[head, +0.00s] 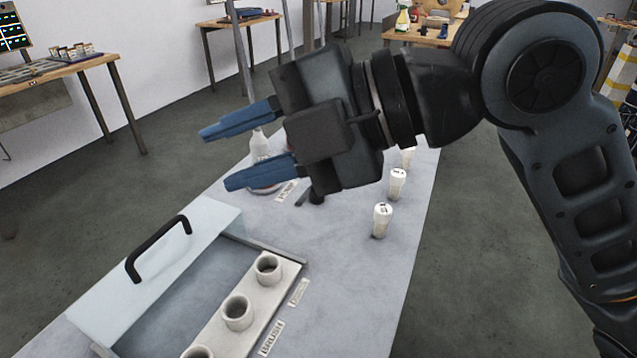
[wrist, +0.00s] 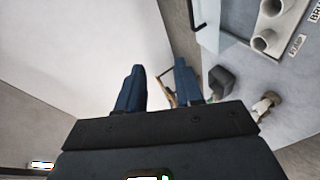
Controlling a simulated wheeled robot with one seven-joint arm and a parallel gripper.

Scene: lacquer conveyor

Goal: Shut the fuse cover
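The fuse cover (head: 100,305) is a pale, bluish panel with a black bar handle (head: 158,248), at the lower left in the head view. It stands tilted up on the left side of a tray, and the sockets (head: 238,313) beside it are uncovered. In the wrist view part of the cover (wrist: 208,30) shows at the top. My gripper (head: 214,158) is above the far part of the bench, beyond the cover and clear of it. Its two blue fingers are spread apart with nothing between them. The fingers also show in the wrist view (wrist: 158,75).
White fuse-like pieces (head: 382,220) stand along the bench's right side. A white bottle (head: 259,146) stands behind my fingers. Labels lie beside the socket strip. The grey bench top (head: 335,285) is clear between sockets and right edge. Other tables stand farther off.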

